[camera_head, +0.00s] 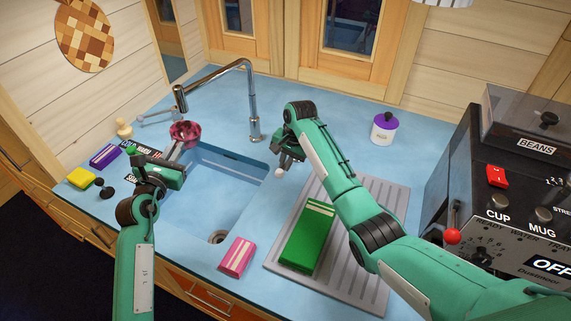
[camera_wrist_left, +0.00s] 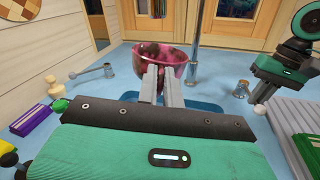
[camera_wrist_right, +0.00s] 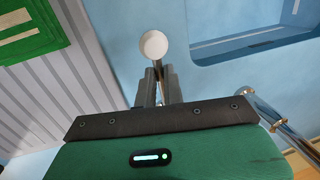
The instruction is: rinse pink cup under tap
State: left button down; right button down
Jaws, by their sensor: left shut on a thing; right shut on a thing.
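The pink cup (camera_head: 186,130) is in the jaws of my left gripper (camera_head: 176,152), held at the sink's far left corner near the tap's (camera_head: 250,92) spout end. In the left wrist view the pink cup (camera_wrist_left: 180,70) shows dark brown marks inside. No water stream can be made out. The sink basin (camera_head: 225,190) is empty. My right gripper (camera_head: 285,160) is right of the basin, shut on a thin piece with a white ball (camera_wrist_right: 153,45) at its end. What that piece joins to is hidden.
A green packet (camera_head: 307,236) lies on the ribbed draining board (camera_head: 365,285). A pink striped block (camera_head: 237,256) is at the sink's front. A purple-lidded jar (camera_head: 384,128) stands behind. A coffee machine (camera_head: 520,190) fills the right. Yellow (camera_head: 81,178) and purple (camera_head: 105,156) blocks lie left.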

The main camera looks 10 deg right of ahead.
jog(key=shift+w+d+r+g, duration=0.15)
jog(key=shift+r+g, duration=0.15)
jog(key=shift+r, duration=0.15)
jog(key=c, duration=1.5)
grip_release()
jog(key=shift+c, duration=0.2)
jog(key=v, duration=1.2)
jog(key=shift+d, duration=0.1)
